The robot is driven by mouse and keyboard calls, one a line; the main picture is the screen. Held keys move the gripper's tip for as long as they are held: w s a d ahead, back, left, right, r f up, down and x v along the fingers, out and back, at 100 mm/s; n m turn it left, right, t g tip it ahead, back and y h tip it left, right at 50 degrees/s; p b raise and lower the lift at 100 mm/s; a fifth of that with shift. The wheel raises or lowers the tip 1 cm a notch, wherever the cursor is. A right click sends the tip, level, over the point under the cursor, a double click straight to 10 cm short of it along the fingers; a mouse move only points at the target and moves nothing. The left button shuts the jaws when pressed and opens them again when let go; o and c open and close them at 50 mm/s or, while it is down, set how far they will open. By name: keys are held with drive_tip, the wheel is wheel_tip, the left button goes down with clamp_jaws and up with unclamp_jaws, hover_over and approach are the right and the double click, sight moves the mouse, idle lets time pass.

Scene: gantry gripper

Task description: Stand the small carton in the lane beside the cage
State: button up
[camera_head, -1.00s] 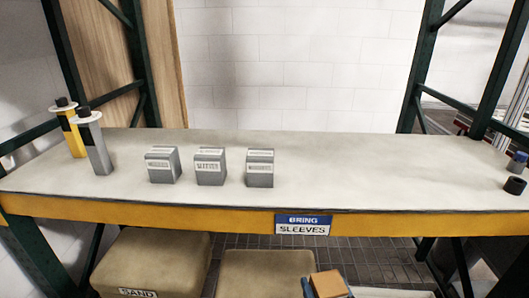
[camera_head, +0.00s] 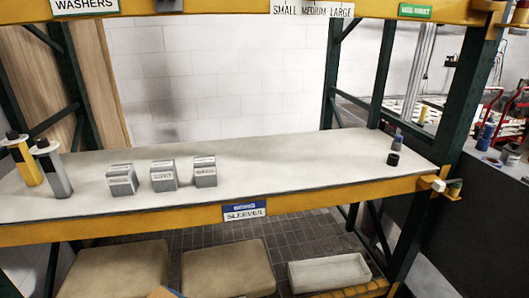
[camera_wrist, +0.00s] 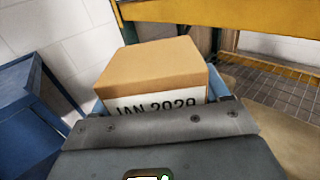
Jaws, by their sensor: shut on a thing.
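The small carton (camera_wrist: 152,68) is tan-orange with a white label reading about "JAN 2020". It fills the middle of the wrist view. My gripper (camera_wrist: 160,95) is shut on it, with blue finger parts showing at its sides and the grey gripper body in front. In the head view only a sliver of the carton (camera_head: 163,293) shows at the bottom edge. I cannot make out a cage or a marked lane in either view.
A pale shelf (camera_head: 290,165) carries three grey labelled blocks (camera_head: 164,176), yellow and grey posts at left, and dark small cylinders (camera_head: 393,159) at right. Its middle right is bare. Below are tan boxes (camera_head: 228,268) and a white tray (camera_head: 330,272). A blue box (camera_wrist: 35,115) stands left in the wrist view.

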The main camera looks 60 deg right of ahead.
drive_tip(key=shift+r+p, duration=0.4)
drive_tip(key=shift+r, duration=0.4)
drive_tip(key=w+d+r+h, duration=0.1)
drive_tip(key=w+d+r, duration=0.5)
drive_tip(key=w, duration=0.3)
drive_tip(key=shift+w+r+m+b, duration=0.15)
drive_tip(key=shift+r+m+b, duration=0.15)
drive_tip(key=shift+r+m, duration=0.15)
drive_tip(key=shift+r, duration=0.1)
